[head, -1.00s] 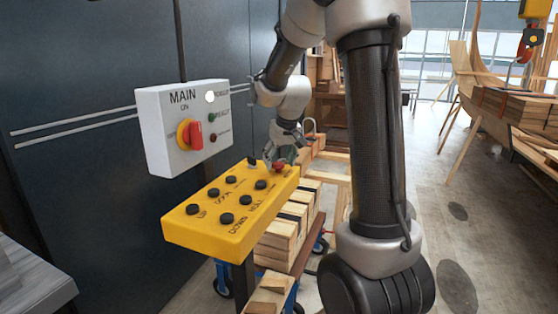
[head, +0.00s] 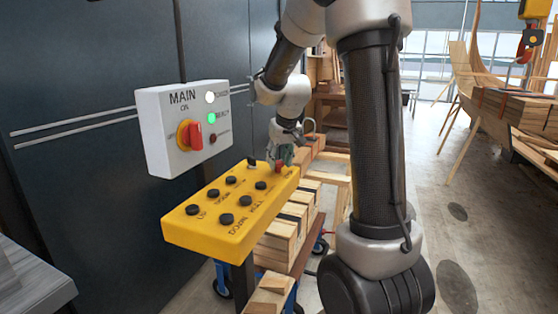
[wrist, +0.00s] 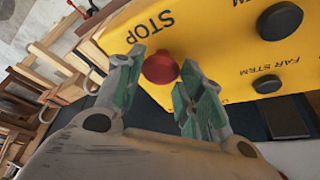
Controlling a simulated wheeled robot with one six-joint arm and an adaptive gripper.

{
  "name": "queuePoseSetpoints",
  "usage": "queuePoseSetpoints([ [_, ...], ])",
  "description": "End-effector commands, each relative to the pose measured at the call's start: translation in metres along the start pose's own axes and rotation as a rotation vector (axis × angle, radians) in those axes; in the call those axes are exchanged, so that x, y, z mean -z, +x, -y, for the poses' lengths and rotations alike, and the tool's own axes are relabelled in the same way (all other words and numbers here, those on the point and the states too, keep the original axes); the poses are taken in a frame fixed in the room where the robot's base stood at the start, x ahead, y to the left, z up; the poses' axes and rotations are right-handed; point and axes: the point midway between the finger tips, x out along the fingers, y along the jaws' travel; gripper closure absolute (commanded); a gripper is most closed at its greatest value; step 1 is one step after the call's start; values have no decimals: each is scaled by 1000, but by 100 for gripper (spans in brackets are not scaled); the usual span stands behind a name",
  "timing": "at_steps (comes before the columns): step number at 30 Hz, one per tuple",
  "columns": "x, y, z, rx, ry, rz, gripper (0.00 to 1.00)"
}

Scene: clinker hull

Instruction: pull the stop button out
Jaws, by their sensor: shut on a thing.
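The red stop button (head: 281,167) sits at the far right end of the yellow control box (head: 205,237). In the wrist view the round red button (wrist: 160,66) shows beside the word STOP, between the green-padded fingertips. My gripper (head: 284,156) reaches down to it from behind and is shut on the button. The gripper also shows in the wrist view (wrist: 161,70), with one finger on each side of the red cap. The button's stem is hidden.
Several black buttons (head: 227,218) stand on the yellow box. A white MAIN box (head: 160,150) with a red rotary switch (head: 195,135) is on the dark wall to the left. Its green lamp (head: 211,118) is lit. Stacked timber (head: 283,235) lies behind the yellow box.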

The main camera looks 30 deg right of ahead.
Motion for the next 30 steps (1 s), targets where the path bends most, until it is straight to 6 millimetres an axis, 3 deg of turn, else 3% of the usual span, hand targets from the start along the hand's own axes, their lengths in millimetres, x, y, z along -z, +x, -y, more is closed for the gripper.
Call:
queuePoseSetpoints([
  [2,2,-2,0,-1,-1,-6,100],
  [3,2,-2,0,-1,-1,-7,55],
  [6,2,-2,0,-1,-1,-6,40],
  [18,2,-8,0,0,-1,-7,40],
  [30,2,-90,0,-1,-1,-10,40],
])
